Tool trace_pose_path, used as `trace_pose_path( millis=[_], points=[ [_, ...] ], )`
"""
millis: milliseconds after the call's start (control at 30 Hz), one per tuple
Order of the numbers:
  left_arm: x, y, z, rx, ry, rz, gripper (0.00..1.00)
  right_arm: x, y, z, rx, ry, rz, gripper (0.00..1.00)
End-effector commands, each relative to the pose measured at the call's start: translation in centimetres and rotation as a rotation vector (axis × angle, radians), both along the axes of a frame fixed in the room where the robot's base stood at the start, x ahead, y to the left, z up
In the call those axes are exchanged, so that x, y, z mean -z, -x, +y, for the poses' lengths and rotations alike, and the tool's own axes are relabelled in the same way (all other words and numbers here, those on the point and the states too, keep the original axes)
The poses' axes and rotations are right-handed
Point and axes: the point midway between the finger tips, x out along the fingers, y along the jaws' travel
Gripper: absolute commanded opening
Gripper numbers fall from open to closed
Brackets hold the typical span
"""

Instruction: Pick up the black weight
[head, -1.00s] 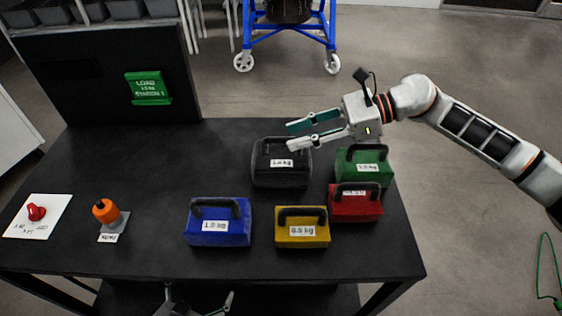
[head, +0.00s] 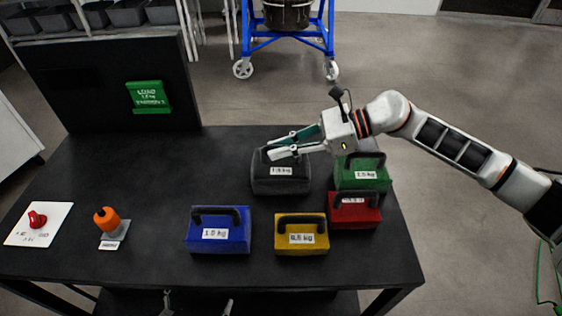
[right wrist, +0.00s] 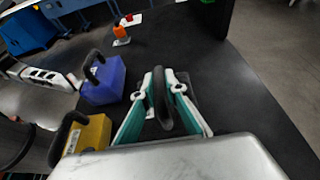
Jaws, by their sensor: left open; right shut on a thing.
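The black weight (head: 280,180) stands on the dark table behind the blue and yellow weights, with a white label on its front. My right gripper (head: 270,148) comes in from the right and is at the top of the black weight. In the right wrist view its two fingers (right wrist: 163,100) are closed around the weight's black handle (right wrist: 160,92). The weight appears to rest on the table. My left gripper (head: 198,308) shows only as fingertips at the bottom edge of the head view, spread apart and empty, below the table's front edge.
The blue weight (head: 219,231), yellow weight (head: 301,235), red weight (head: 354,211) and green weight (head: 362,174) stand close around the black one. An orange object (head: 107,217) and a red button (head: 37,219) are at the left. The table's back middle is clear.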

Motion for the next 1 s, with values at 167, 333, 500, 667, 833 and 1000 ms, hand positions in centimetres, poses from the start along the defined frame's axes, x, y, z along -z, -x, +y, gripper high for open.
trace_pose_path(
  millis=[167,333,500,667,833,1000],
  points=[
    [-0.2,-0.1,0.0,0.001,0.0,-0.001,0.93,-1.2,-0.1,0.1,0.0,-0.006,-0.006,0.0],
    [-0.3,-0.1,0.0,0.0,0.0,-0.003,0.93,-3.5,-0.1,0.0,-0.001,-0.006,-0.009,0.0],
    [-0.4,-0.2,0.0,0.0,0.001,-0.004,0.93,-7.1,-0.1,0.0,-0.001,-0.007,-0.013,0.0],
    [-0.5,-0.2,0.0,0.0,0.002,-0.005,0.93,-10.9,-0.1,0.1,-0.001,-0.006,-0.013,0.0],
    [-0.4,-0.1,0.0,0.0,0.002,-0.004,0.93,-14.6,-0.1,0.0,0.001,-0.006,-0.011,0.0],
    [-0.4,-0.1,-0.1,0.001,0.002,-0.002,0.93,-17.5,-0.1,0.0,0.0,-0.006,-0.01,0.0]
  ],
)
